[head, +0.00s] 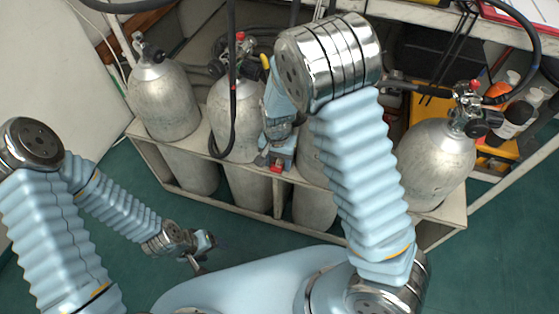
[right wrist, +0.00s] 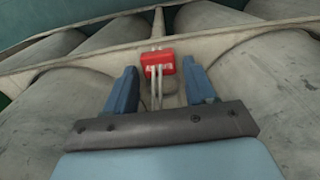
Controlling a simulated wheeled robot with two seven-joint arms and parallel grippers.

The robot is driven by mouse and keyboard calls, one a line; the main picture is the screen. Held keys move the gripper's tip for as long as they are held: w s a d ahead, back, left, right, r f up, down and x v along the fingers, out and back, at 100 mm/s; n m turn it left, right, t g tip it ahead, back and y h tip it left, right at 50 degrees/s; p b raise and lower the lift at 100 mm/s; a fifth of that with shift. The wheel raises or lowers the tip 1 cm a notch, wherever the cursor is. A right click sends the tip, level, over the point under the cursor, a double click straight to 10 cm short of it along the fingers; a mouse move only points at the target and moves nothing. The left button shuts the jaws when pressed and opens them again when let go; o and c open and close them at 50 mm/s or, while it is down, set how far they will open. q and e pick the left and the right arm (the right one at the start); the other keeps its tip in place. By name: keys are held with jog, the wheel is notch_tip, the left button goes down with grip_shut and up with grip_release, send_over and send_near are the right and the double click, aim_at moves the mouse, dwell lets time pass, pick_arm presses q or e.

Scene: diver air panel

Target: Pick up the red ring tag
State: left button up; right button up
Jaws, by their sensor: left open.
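The red ring tag (right wrist: 158,63) shows in the right wrist view as a small red block with pale strips over it and below it. It lies against the pale rack rail, between the cylinders. In the head view only a little of the tag (head: 277,168) shows, below my right gripper (head: 276,160). My right gripper is open; its two blue fingers (right wrist: 160,68) stand apart, on either side of the tag's line and nearer the camera. Nothing is held between them. My left gripper (head: 208,245) is open and empty, low over the green floor, far from the tag.
Several grey cylinders stand in a pale rack (head: 230,180), one at the left (head: 163,100) and one at the right (head: 437,160). A black hose (head: 232,80) hangs close to my right arm. Green floor is free in front.

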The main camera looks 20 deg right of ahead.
aim_at(277, 164)
jog(key=c, duration=0.8)
jog(key=shift+r, duration=0.5)
notch_tip(277, 164, up, 2)
jog(key=shift+r, duration=0.25)
jog(key=s+a+r+p, duration=0.1)
jog(key=s+a+r, duration=0.1)
jog(key=s+r, duration=0.2)
jog(key=s+a+r+p, duration=0.2)
jog(key=s+r, duration=0.3)
jog(key=s, duration=0.4)
jog(key=shift+a+r, duration=0.3)
